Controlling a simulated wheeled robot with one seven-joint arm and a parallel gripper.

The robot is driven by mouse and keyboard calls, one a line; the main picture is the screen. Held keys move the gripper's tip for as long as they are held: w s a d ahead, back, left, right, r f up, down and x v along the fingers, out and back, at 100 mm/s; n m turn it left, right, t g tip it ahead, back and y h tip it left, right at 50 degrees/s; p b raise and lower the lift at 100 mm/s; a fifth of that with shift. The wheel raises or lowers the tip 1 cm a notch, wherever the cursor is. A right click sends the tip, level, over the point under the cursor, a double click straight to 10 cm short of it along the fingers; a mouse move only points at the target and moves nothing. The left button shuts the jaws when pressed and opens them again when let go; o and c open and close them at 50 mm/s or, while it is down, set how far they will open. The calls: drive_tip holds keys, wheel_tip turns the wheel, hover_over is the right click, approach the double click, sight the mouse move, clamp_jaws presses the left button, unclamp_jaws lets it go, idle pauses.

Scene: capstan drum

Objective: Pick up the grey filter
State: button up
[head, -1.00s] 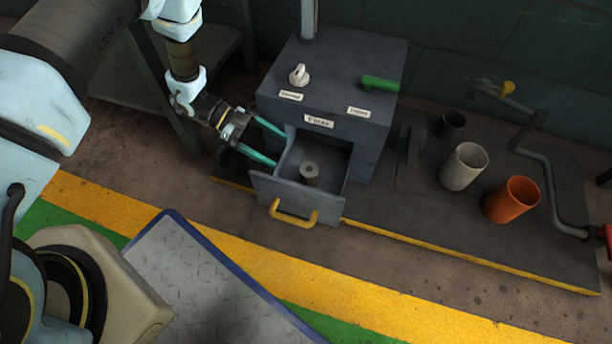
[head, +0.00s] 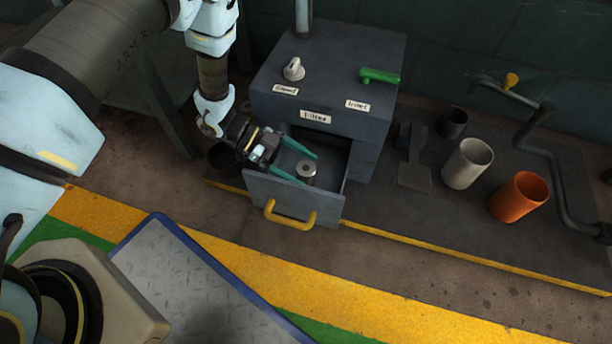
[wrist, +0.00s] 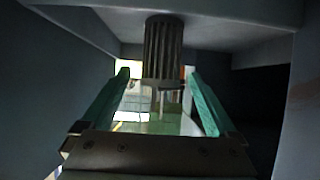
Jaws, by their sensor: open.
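The grey filter (head: 306,169), a short ribbed cylinder with a hole in its top, stands in the open drawer (head: 292,196) of the dark cabinet. In the wrist view the ribbed filter (wrist: 163,48) shows ahead, between the lines of the two fingers. My gripper (head: 309,167) is open, its two green fingers reaching over the drawer's left side toward the filter. In the head view the fingertips lie close to the filter, one on each side. The wrist view also shows my gripper (wrist: 160,84) with nothing held. Whether a finger touches the filter I cannot tell.
The cabinet (head: 325,85) rises behind the drawer, with a grey knob (head: 293,69) and a green handle (head: 380,76) on top. A yellow handle (head: 290,215) is on the drawer's front. Grey (head: 467,163) and orange (head: 518,197) cups stand to the right.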

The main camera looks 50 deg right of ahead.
clamp_jaws()
idle(0.6)
drive_tip(key=shift+r, duration=0.1)
